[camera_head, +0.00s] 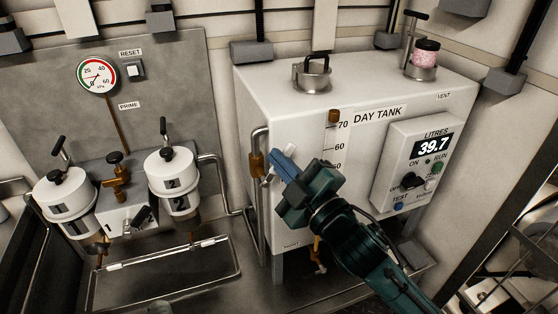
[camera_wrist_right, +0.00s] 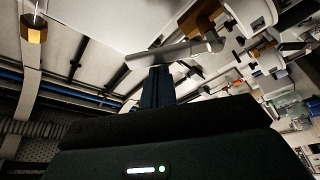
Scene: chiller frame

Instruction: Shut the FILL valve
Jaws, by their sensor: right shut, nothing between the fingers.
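A brass valve (camera_head: 256,164) sits on the pipe at the left side of the white day tank (camera_head: 262,110). No FILL label is readable on it. My right gripper (camera_head: 275,158), with blue fingers, is shut and empty just right of this valve. In the right wrist view the brass valve body (camera_wrist_right: 200,18) is at the top, with a silvery lever (camera_wrist_right: 172,53) reaching left from it. The shut fingers (camera_wrist_right: 157,74) stand at the lever and seem to touch it, though contact is not certain. My right gripper hides part of the tank front. My left gripper is not in view.
A control box (camera_head: 412,165) reading 39.7 litres is on the tank front at right. Two white canisters, numbered 1 (camera_head: 66,200) and 2 (camera_head: 172,180), stand left with a brass valve (camera_head: 117,175) between them. A pressure gauge (camera_head: 97,77) hangs behind.

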